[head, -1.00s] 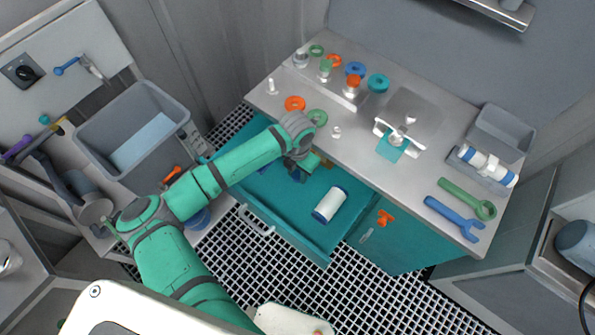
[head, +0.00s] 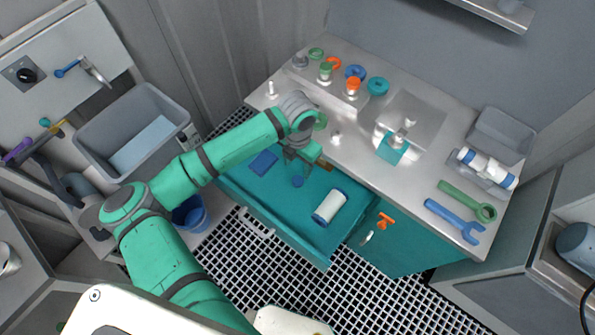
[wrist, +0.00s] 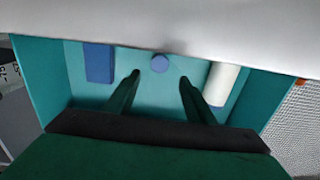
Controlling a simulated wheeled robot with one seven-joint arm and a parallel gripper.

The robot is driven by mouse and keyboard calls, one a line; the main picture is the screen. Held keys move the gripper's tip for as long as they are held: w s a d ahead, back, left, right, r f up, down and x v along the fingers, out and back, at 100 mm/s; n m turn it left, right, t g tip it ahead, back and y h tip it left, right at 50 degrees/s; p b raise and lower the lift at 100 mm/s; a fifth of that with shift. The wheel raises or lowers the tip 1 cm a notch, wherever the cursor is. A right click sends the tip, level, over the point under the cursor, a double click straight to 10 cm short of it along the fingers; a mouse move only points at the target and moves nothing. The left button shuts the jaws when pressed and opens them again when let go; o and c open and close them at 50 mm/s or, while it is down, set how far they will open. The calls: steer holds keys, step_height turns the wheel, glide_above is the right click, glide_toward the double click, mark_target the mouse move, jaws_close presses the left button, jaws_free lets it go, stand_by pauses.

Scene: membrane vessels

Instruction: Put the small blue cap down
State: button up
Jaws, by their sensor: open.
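The small blue cap (head: 298,181) lies on the floor of the open teal drawer (head: 290,233), apart from the other things in it. In the wrist view the cap (wrist: 159,63) shows as a blue disc just beyond the fingertips, centred between them. My gripper (head: 297,163) is above the drawer, near the counter's front edge, with its fingers pointing down. In the wrist view my gripper (wrist: 160,77) is open, with nothing between its fingers. How high the fingertips are above the cap is hard to tell.
A blue block (head: 263,162) lies left of the cap, and a white cylinder with dark blue ends (head: 330,206) lies right of it. The counter (head: 375,165) overhangs the drawer's back, close to my gripper. Drawer floor around the cap is clear.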

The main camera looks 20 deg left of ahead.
steer(key=shift+r, duration=2.75)
